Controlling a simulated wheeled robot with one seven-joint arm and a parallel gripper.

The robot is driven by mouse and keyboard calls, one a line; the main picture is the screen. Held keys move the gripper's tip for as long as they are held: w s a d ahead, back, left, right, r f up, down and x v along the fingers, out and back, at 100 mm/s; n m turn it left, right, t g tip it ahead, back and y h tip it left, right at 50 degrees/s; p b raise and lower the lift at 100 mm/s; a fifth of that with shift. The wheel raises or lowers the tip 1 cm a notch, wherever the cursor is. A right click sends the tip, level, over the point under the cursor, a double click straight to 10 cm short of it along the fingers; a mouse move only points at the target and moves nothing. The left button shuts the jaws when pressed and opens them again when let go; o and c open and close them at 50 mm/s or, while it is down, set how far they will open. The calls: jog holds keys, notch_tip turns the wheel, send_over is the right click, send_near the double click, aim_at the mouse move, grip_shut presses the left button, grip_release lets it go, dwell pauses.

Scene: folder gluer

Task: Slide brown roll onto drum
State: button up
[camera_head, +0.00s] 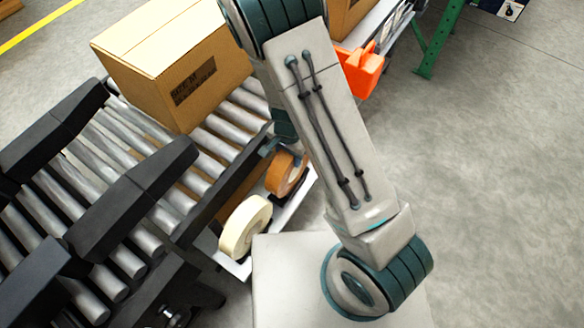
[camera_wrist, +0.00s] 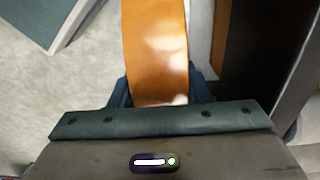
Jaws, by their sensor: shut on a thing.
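The brown tape roll (camera_head: 285,174) shows in the head view beside the conveyor, just behind a cream roll (camera_head: 245,226). In the wrist view the brown roll (camera_wrist: 155,50) fills the upper middle, between the dark fingers of my gripper (camera_wrist: 160,92). My gripper is shut on the brown roll. In the head view my arm hides most of the gripper. I cannot make out a drum for certain in either view.
A roller conveyor (camera_head: 150,235) with black guards (camera_head: 160,170) runs along the left and carries a cardboard box (camera_head: 175,60). A white tray (camera_head: 292,207) lies by the rolls. An orange bin (camera_head: 362,72) stands at the back. The floor (camera_head: 500,180) at right is clear.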

jog(key=shift+r+p, duration=1.75)
jog(key=shift+r, duration=0.4)
jog(key=s+d+r+p, duration=0.3)
jog(key=s+d+r, duration=0.3)
jog(key=d+r, duration=0.2)
